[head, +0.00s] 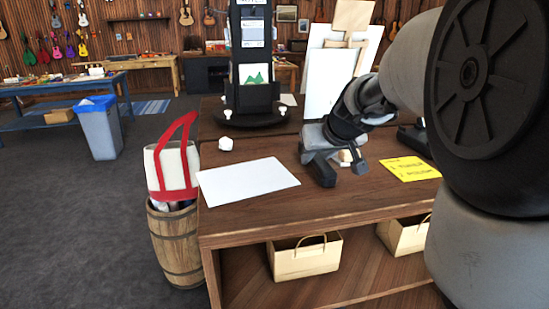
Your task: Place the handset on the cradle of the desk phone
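My gripper (340,168) is low over the wooden counter (250,222), pointing down, with its two dark fingers apart. A small cream and tan object (347,156) shows between and behind the fingers. I cannot tell what it is or whether the fingers touch it. A black object (414,138) sits on the counter to the right of my gripper, mostly hidden by my arm. It may be the desk phone, but its cradle cannot be made out. I cannot pick out the handset for certain.
A white sheet (248,182) lies left of my gripper and a yellow note (410,169) right. A crumpled white ball (225,144), a black display stand (256,100) and white boards (326,82) are behind. A barrel (176,243) with a tote bag (171,165) stands left.

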